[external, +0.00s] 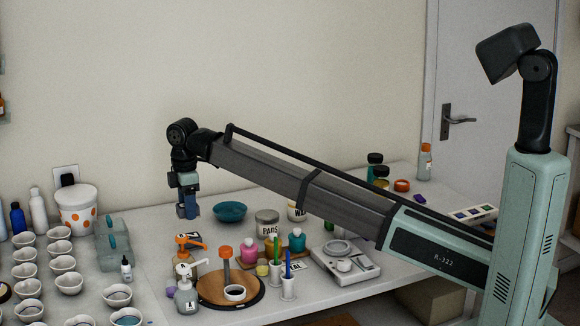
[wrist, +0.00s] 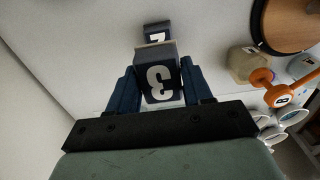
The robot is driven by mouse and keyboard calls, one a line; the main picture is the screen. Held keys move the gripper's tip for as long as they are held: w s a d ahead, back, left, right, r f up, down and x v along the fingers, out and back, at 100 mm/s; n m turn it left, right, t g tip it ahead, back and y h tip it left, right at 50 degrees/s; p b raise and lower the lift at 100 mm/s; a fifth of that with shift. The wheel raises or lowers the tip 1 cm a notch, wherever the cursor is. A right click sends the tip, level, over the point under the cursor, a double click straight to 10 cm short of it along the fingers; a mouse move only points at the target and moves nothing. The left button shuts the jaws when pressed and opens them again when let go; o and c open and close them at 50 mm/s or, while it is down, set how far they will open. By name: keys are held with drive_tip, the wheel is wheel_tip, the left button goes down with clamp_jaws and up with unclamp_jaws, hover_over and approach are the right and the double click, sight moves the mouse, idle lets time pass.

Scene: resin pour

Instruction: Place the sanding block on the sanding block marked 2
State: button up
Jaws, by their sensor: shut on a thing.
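My gripper (wrist: 158,82) is shut on a dark sanding block marked 3 (wrist: 160,84), held between its two blue fingers in the wrist view. The number appears upside down there. A second dark block, marked 2 (wrist: 157,32), shows just past the held block, near the top of the wrist view. The two look close together, but I cannot tell the gap between them. In the external view my gripper (external: 188,208) points down above the table, left of the teal bowl. I cannot make out either block clearly there.
An orange-pump bottle (external: 190,250) stands close in front of my gripper, beside a round wooden board (external: 215,290). The teal bowl (external: 230,211) is to the right. Clear containers (external: 112,250) and several white cups (external: 60,262) stand left. Some table left of the gripper is bare.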

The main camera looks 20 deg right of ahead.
sight(190, 236)
drive_tip(key=shift+f, duration=2.9)
drive_tip(key=shift+f, duration=0.1)
drive_tip(key=o, duration=1)
drive_tip(key=shift+o, duration=0.2)
wheel_tip(190, 236, up, 12)
drive_tip(key=shift+r, duration=0.1)
